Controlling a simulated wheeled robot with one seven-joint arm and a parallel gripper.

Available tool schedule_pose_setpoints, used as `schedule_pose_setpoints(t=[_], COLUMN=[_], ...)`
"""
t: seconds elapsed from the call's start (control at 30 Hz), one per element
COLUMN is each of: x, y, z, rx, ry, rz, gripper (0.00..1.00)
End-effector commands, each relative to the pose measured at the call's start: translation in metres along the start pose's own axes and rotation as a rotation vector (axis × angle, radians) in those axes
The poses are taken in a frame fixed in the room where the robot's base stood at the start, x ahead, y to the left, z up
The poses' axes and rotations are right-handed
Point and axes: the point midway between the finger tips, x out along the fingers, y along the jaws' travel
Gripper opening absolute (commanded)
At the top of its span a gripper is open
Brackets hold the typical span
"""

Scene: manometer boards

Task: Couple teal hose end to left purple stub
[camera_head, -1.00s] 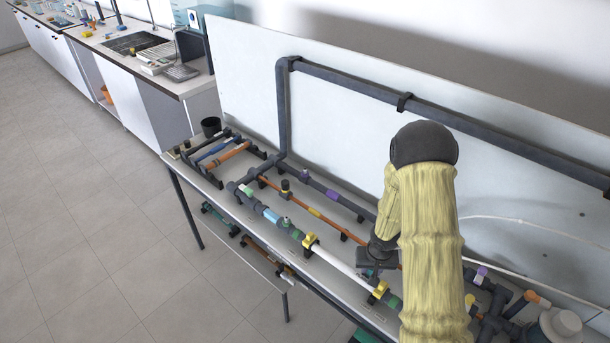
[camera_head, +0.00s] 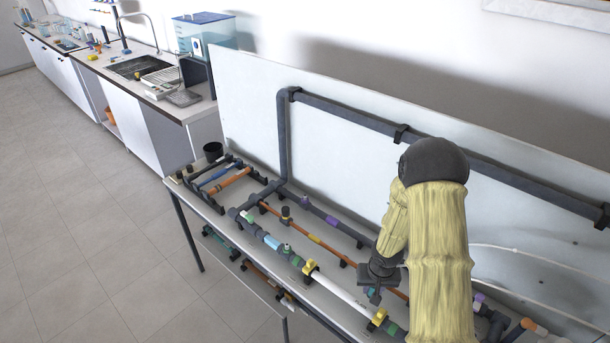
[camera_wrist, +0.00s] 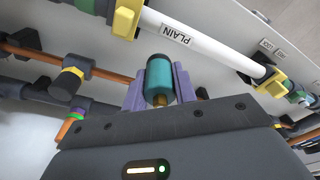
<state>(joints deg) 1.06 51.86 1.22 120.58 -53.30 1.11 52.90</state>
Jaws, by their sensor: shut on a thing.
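The teal hose end (camera_wrist: 158,80) is a short teal cylinder with a dark tip and a brass-coloured part at its base. It sits between the two fingers of my gripper (camera_wrist: 159,88), which is shut on it. In the head view my gripper (camera_head: 375,294) hangs over the pipe bench, beside the white pipe; the hose end is too small to make out there. Purple parts show on the grey pipe at the back of the bench (camera_head: 333,221) and right of my arm (camera_head: 478,297). I cannot tell which is the left purple stub.
A white pipe (camera_wrist: 205,45) labelled PLAIN with yellow clamps runs close beyond the hose end. An orange pipe (camera_head: 315,240) runs behind it. A white backboard (camera_head: 350,160) carries a dark pipe. A black cup (camera_head: 213,151) stands at the bench's left end.

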Motion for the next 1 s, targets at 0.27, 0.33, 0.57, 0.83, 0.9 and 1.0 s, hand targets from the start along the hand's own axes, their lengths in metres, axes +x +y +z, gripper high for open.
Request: schedule_pose_setpoints(t=[0.27, 0.33, 0.57, 0.83, 0.9, 1.0], x=[-0.011, -0.013, -0.021, -0.019, -0.019, -0.019], y=[0.000, 0.000, 0.001, 0.002, 0.003, 0.004], z=[-0.002, -0.002, -0.003, -0.002, -0.002, -0.002], rx=[0.000, 0.000, 0.001, 0.003, 0.006, 0.009], ry=[0.001, 0.001, 0.000, 0.000, 0.000, 0.000], rz=[0.000, 0.000, 0.001, 0.001, 0.001, 0.002], gripper=[0.05, 0.05, 0.05, 0.05, 0.05, 0.05])
